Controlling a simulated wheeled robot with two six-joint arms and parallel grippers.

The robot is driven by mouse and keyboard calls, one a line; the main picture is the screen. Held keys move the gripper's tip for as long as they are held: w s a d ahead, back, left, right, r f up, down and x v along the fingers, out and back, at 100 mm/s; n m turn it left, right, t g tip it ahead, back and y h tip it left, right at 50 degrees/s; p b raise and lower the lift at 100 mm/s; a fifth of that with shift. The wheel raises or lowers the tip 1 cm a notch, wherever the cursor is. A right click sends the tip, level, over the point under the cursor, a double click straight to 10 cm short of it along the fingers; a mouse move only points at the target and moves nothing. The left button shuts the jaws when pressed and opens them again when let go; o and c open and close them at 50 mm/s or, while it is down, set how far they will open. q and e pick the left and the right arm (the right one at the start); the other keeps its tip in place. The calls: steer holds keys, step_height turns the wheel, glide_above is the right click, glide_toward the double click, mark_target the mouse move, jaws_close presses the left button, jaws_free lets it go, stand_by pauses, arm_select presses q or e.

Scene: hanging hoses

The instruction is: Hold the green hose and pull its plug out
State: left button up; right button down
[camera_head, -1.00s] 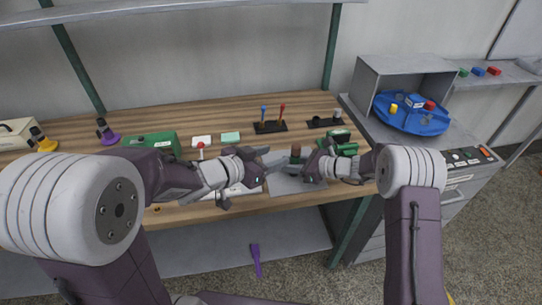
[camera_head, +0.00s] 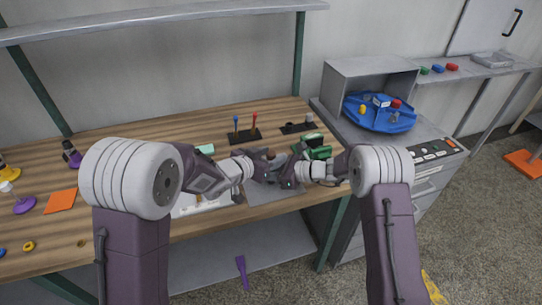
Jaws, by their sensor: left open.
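I cannot make out a green hose or its plug in the head view. My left gripper (camera_head: 277,160) is open over the middle of the wooden bench, above a grey plate (camera_head: 268,191). My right gripper (camera_head: 292,174) is close beside it, pointing left toward it. Its fingers overlap the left gripper, so its opening cannot be told. A green object (camera_head: 316,148) lies just behind my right gripper, partly covered by it. It looks more like a box than a hose.
Two levers, blue and red, stand on a black base (camera_head: 243,137) behind the grippers. A blue round tray (camera_head: 385,119) sits on the grey cabinet at right. An orange square (camera_head: 61,201) lies on the bench at left. A purple tool (camera_head: 242,271) lies below.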

mark_target(271, 153)
arm_select(q)
jaws_close()
steer(key=shift+r, duration=0.65)
stand_by(0.4)
steer(key=shift+r, duration=2.25)
steer(key=shift+r, duration=0.1)
steer(key=shift+r, duration=1.45)
